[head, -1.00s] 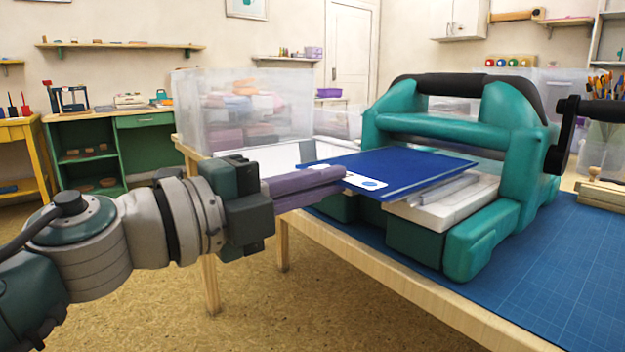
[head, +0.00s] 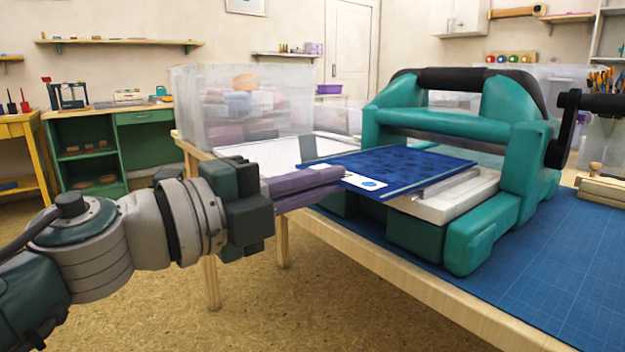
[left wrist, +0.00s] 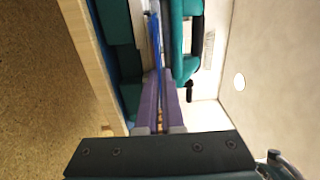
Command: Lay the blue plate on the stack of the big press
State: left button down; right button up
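The blue plate (head: 400,165) is a flat, dark blue sheet with a white tab (head: 364,181) at its near corner. My left gripper (head: 341,181) has its purple fingers closed on the tab end. The left wrist view shows the thin blue plate (left wrist: 157,45) edge-on, running out from between the fingers (left wrist: 160,85). The plate lies over the white stack (head: 450,200) of the teal big press (head: 520,140), and hides much of it. I cannot tell whether the plate touches the stack. My right gripper is not in view.
The press's teal frame and dark top bar rise beyond the plate. A clear bin (head: 243,105) with colourful contents stands behind my left gripper. A blue cutting mat (head: 560,270) covers the table at the right, mostly clear. The table's wooden edge (head: 400,280) runs along the front.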

pick_arm(q)
jog(key=c, duration=1)
grip_release()
jog(key=shift+a, duration=0.1)
jog(key=shift+p+v, duration=1.05)
jog(key=shift+v, duration=1.4)
